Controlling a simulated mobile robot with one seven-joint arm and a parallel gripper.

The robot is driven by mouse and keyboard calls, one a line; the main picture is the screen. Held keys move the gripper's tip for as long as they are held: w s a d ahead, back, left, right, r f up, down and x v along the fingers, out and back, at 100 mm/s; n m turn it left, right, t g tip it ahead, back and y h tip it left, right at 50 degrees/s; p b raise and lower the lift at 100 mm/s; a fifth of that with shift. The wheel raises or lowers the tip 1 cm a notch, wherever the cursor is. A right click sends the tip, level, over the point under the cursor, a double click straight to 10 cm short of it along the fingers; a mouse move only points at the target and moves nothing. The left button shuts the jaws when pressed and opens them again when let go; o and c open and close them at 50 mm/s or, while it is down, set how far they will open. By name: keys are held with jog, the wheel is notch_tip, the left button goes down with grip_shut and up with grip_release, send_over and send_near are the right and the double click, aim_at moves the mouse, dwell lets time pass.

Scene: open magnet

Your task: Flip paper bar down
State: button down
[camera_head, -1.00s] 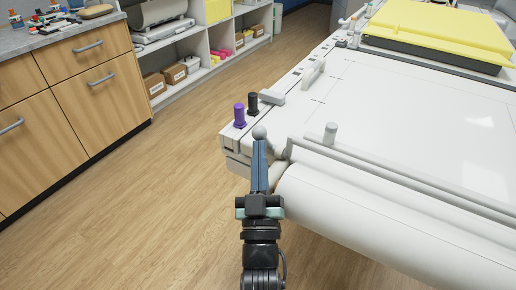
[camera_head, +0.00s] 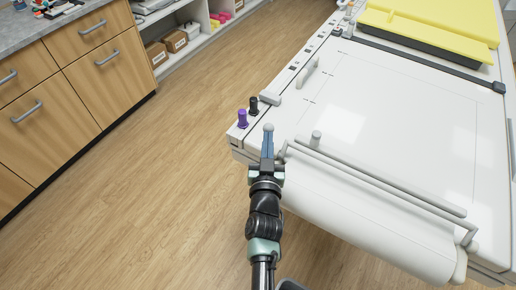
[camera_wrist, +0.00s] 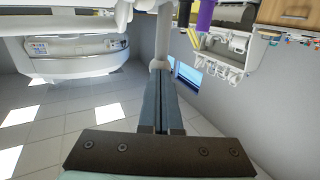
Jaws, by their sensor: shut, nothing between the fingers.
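The paper bar (camera_head: 385,183), a long grey rod, runs along the near end of the white table, just above the white paper roll (camera_head: 350,220). It has a bent end fitting at the right. A short grey post (camera_head: 316,138) stands by its left part. A round grey knob (camera_head: 268,127) stands near the table's left corner. My gripper (camera_head: 267,140) is shut and empty, its blue-grey fingertips right at this knob. In the wrist view the closed fingers (camera_wrist: 160,75) point at a pale post (camera_wrist: 160,60); I cannot tell whether they touch.
A purple knob (camera_head: 242,118) and a black knob (camera_head: 254,106) stand just beyond my gripper on the table's left edge. A yellow pad (camera_head: 430,25) lies at the table's far end. Wooden drawers (camera_head: 90,70) stand at the left, with clear floor between.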

jog(key=w+d+m+g+p, duration=0.1)
jog(key=w+g+p, duration=0.1)
jog(key=w+d+m+g+y+p, duration=0.1)
jog(key=w+g+p, duration=0.1)
jog(key=w+d+m+g+y+p, duration=0.1)
jog(key=d+g+p, duration=0.1)
jog(key=g, duration=0.1)
jog(key=shift+w, duration=0.4)
jog(key=shift+w+d+f+b, duration=0.15)
jog(key=shift+w+b, duration=0.1)
jog(key=shift+b, duration=0.15)
jog(key=shift+r, duration=0.2)
jog(key=shift+r, duration=0.1)
